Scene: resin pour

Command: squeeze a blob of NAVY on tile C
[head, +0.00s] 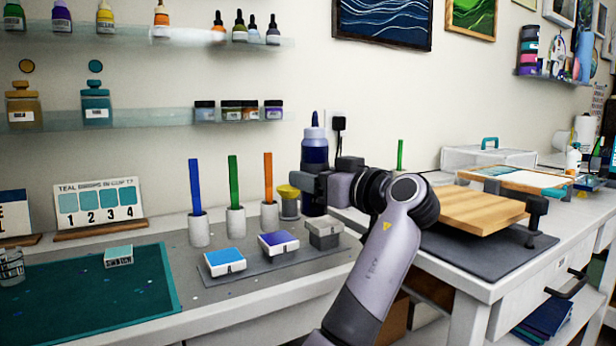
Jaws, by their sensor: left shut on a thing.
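My left gripper (322,188) is shut around the middle of a clear squeeze bottle of dark navy colour (315,152). The bottle is upright, nozzle up, behind the row of tiles; I cannot tell whether its base touches the bench. Three small block tiles sit on a grey strip: one with a bright blue top (225,261), one with a dark purple-blue top (278,243), and a plain grey one (325,233) at the right, nearest below the gripper. Tile letters are not legible. My right gripper is not in view.
Stir sticks in grey holders (236,220) and a yellow-topped cup (289,202) stand left of the bottle. A teal mat (90,295) with a swatch block (118,256) lies left. A wooden board (490,210) is at right. Glass shelves (150,118) hang above.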

